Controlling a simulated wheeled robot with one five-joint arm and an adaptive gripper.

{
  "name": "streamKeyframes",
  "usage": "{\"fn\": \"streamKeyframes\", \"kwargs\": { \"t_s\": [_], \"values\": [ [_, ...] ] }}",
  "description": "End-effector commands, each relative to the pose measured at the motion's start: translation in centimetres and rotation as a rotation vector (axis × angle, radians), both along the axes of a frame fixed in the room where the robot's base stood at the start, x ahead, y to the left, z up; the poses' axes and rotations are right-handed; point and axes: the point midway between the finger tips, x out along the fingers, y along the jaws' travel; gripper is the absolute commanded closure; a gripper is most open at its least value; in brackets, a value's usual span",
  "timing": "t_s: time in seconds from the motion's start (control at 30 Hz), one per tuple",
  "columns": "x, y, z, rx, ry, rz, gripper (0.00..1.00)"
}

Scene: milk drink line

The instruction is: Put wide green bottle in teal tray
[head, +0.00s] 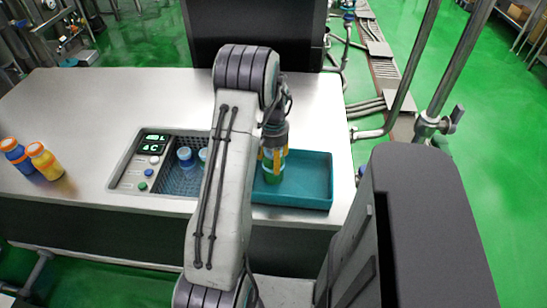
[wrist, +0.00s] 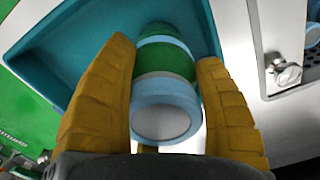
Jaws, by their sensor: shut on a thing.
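The wide green bottle (wrist: 165,90) has pale blue bands and a pale cap facing the wrist camera. My gripper (wrist: 168,80) is shut on it, with one yellow finger along each side. In the head view the green bottle (head: 272,169) is upright between the yellow fingers of my gripper (head: 272,158). It is over or in the left part of the teal tray (head: 312,201); I cannot tell whether its base touches the tray floor. The tray's right part is empty. The tray also shows behind the bottle in the wrist view (wrist: 75,52). My arm hides the tray's left end.
Left of the tray, a recessed panel (head: 127,180) has a display and buttons, and blue-topped bottles (head: 185,155) stand in its basin. The counter (head: 95,105) between is clear.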

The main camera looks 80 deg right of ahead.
Motion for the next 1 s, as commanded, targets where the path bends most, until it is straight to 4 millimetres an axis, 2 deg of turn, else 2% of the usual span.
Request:
{"fn": "streamKeyframes", "kwargs": {
  "t_s": [0.4, 0.43, 0.67, 1.0],
  "values": [
    [-0.01, -0.03, -0.37, -0.002, 0.000, 0.000, 0.73],
    [-0.01, 0.01, -0.30, 0.000, 0.000, 0.000, 0.33],
    [-0.01, 0.02, -0.27, 0.000, 0.000, 0.000, 0.13],
    [-0.01, 0.00, 0.13, 0.000, 0.000, 0.000, 0.13]
  ]
}}
